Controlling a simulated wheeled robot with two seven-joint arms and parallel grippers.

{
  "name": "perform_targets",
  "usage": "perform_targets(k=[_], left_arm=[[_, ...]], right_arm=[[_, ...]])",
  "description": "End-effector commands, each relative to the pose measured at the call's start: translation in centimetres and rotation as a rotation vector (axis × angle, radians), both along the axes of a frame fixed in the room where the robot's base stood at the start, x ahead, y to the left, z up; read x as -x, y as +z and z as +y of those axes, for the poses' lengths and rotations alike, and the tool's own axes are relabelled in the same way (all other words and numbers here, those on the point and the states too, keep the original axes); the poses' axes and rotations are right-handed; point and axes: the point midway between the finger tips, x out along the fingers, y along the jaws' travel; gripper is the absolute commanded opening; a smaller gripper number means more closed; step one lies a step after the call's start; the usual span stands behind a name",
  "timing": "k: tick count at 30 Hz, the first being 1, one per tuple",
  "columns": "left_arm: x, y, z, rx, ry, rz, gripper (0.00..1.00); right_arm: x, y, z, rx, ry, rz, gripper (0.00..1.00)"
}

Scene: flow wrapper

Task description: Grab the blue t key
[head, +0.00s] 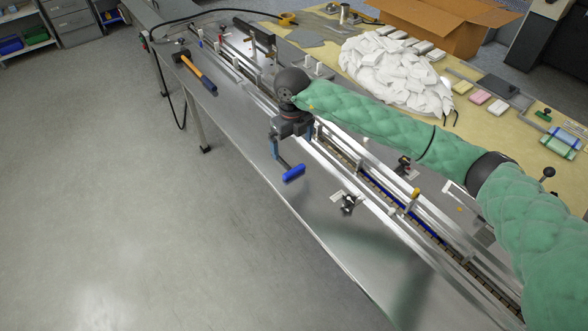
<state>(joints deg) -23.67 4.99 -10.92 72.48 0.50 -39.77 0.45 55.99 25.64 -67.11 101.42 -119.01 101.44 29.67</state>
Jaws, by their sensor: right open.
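A blue bar-shaped handle (293,174), which looks like the blue T key, shows at the near side of the long metal table, just below my right gripper. Its thin shaft is hard to make out against the gripper's finger. My right gripper (290,149) is open and points down over the table's near edge area, with its fingers above the blue handle. I cannot tell whether a finger touches it. The padded green right arm reaches in from the right. My left gripper is not in view.
Metal rails (365,185) run along the table, with small clamps (348,203) near them. A hammer (197,74) with an orange and blue handle lies at the far left. A pile of white packets (395,72) and a cardboard box (440,22) are behind. Floor is clear at left.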

Motion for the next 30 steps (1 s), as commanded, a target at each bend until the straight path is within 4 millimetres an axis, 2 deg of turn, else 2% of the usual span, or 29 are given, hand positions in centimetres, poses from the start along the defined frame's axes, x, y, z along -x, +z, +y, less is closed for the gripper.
perform_targets(k=[1,6,9,16,22,30], left_arm=[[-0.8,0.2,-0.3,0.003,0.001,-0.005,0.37],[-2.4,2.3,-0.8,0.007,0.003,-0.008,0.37],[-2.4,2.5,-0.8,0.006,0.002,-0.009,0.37],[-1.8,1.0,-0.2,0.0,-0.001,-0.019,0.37],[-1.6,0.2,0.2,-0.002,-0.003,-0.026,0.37],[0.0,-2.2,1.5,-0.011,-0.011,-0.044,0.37]], right_arm=[[0.0,-1.2,0.0,0.0,0.0,0.0,1.0],[0.0,-1.9,0.0,-0.001,0.0,0.001,1.0],[0.0,-2.3,0.0,-0.001,0.0,0.002,1.0],[0.1,-4.0,0.0,-0.001,0.0,0.002,1.0],[0.2,-4.7,0.0,-0.002,0.0,0.003,1.0],[0.6,-6.3,0.1,-0.002,-0.001,0.003,1.0]])
